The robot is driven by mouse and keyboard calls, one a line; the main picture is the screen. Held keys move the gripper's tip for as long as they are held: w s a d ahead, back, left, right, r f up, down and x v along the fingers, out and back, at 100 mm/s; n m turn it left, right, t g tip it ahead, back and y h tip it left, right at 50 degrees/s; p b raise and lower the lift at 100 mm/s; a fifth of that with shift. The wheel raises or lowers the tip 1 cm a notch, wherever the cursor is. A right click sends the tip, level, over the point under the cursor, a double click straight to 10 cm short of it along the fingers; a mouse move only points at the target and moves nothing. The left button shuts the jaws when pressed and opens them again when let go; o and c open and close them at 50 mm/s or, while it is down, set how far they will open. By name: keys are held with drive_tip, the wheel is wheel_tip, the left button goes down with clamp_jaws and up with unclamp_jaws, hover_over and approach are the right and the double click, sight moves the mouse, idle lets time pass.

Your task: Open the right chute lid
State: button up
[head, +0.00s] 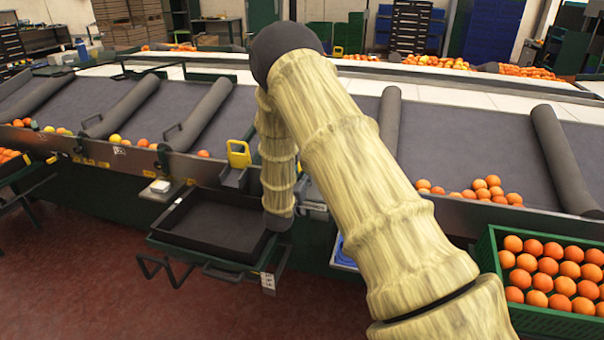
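My arm in its pale yellow sleeve rises from the lower right of the head view, bends at a dark elbow and hangs down in front of the sorting table. Its forearm ends in a dark wrist part at the right edge of the black tray; no gripper fingers show. A yellow handle on a dark grey base (238,153) stands on the table's front edge, just left of my forearm. I cannot tell which part is the right chute lid.
A black tray (212,222) on a green stand is left of my wrist. A green crate (487,250) full of oranges stands lower right. Grey padded dividers (565,160) split the sloping table (460,145); several loose oranges (482,190) lie at its front edge. Red floor is open lower left.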

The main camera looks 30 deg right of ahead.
drive_tip(key=shift+w+d, duration=0.2)
drive_tip(key=shift+d, duration=0.1)
drive_tip(key=shift+c, duration=0.2)
clamp_jaws()
drive_tip(key=shift+a, duration=0.15)
